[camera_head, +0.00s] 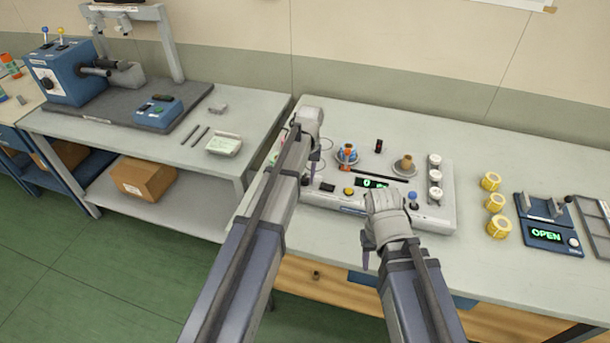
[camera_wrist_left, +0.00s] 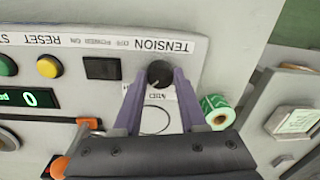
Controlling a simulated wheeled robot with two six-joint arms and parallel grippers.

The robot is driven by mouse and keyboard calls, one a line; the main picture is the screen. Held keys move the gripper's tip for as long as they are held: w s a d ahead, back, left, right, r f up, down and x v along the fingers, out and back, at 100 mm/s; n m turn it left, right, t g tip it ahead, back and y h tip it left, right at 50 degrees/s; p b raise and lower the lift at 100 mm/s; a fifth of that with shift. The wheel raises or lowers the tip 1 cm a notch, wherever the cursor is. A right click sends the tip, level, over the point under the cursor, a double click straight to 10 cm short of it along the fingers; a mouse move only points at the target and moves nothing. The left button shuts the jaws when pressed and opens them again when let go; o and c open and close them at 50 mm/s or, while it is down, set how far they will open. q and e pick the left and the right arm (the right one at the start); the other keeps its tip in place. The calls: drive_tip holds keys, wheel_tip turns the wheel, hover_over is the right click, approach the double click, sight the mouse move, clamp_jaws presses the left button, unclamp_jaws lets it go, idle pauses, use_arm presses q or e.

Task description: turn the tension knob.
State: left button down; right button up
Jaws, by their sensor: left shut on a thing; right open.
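The tension knob (camera_wrist_left: 160,73) is small, round and black, on the white panel under the printed word TENSION in the left wrist view. My left gripper (camera_wrist_left: 159,80) has its two purple fingers on either side of the knob, shut on it. In the head view my left gripper (camera_head: 313,160) is over the left end of the rewinder (camera_head: 436,208), and its arm hides the knob. My right gripper (camera_head: 370,246) is open and empty, in front of the rewinder near the front edge of the bench; its fingertips are partly hidden.
A green roll (camera_wrist_left: 217,112) stands close beside my left fingers. The yellow button (camera_wrist_left: 49,67), black switch (camera_wrist_left: 102,68) and green display (camera_wrist_left: 30,98) are on the same panel. Yellow rolls (camera_head: 495,202) and a device reading OPEN (camera_head: 546,236) stand at right. Another bench (camera_head: 265,110) is at left.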

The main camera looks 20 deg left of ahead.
sight(306, 178)
use_arm(q)
drive_tip(key=shift+c, duration=2.3)
unclamp_jaws()
drive_tip(key=shift+r, duration=0.1)
drive_tip(key=r+p, duration=0.7)
drive_tip(key=p, duration=0.1)
drive_tip(key=shift+d+r, duration=0.2)
drive_tip(key=shift+r, duration=0.15)
drive_tip(key=s+d+m, duration=0.2)
drive_tip(key=s+d, duration=0.4)
drive_tip(key=s, duration=0.6)
drive_tip(key=s+d+m, duration=0.3)
drive_tip(key=s+d, duration=0.3)
drive_tip(key=s, duration=0.6)
drive_tip(key=shift+s+d+y, duration=0.15)
drive_tip(key=shift+s+y, duration=0.15)
drive_tip(key=shift+s, duration=0.1)
